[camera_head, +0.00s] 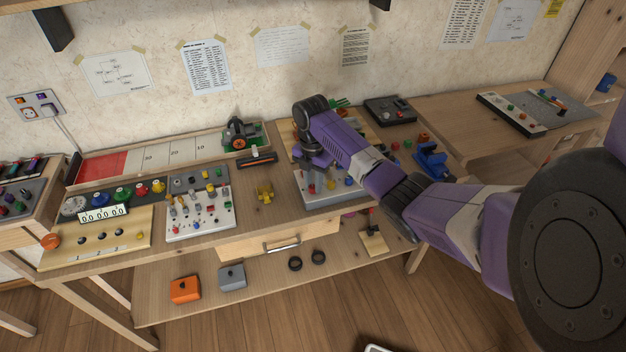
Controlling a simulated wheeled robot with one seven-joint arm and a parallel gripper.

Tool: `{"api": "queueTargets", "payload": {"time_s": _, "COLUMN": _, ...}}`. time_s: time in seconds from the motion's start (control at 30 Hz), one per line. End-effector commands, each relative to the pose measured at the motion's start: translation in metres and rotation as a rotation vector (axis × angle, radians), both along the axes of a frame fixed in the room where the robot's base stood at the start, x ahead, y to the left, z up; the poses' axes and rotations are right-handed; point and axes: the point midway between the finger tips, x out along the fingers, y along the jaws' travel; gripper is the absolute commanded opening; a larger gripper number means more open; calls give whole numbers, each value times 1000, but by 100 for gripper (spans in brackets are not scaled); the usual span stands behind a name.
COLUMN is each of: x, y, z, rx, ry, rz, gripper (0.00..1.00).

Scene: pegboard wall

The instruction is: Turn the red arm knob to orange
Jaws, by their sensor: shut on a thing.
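A grey box (345,196) with several small coloured knobs on its top stands on the workbench near the front edge, right of centre. A small red part (312,188) shows at its left side and appears to belong to the red arm knob. My gripper (316,172) reaches down from above over the left part of this box, its fingers shut at the knob. The fingertips are small and dark here, and my wrist and forearm hide much of the area behind. I cannot make out the knob's pointing direction or an orange mark.
A white panel of switches (200,216) lies farther left. A blue vise-like object (431,161) stands to the right, near my forearm. The drawer (279,243) below is shut.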

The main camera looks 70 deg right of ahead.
Motion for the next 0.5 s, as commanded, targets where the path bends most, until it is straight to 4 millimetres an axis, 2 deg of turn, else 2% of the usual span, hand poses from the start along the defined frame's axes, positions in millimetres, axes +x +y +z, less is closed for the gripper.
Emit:
{"api": "queueTargets", "payload": {"time_s": 0.03, "x": 7, "y": 0, "z": 5, "rx": -7, "ry": -17, "rz": -26, "gripper": 0}}
{"api": "queueTargets", "payload": {"time_s": 0.5, "x": 8, "y": 1, "z": 8, "rx": -7, "ry": -19, "rz": -449, "gripper": 0}}
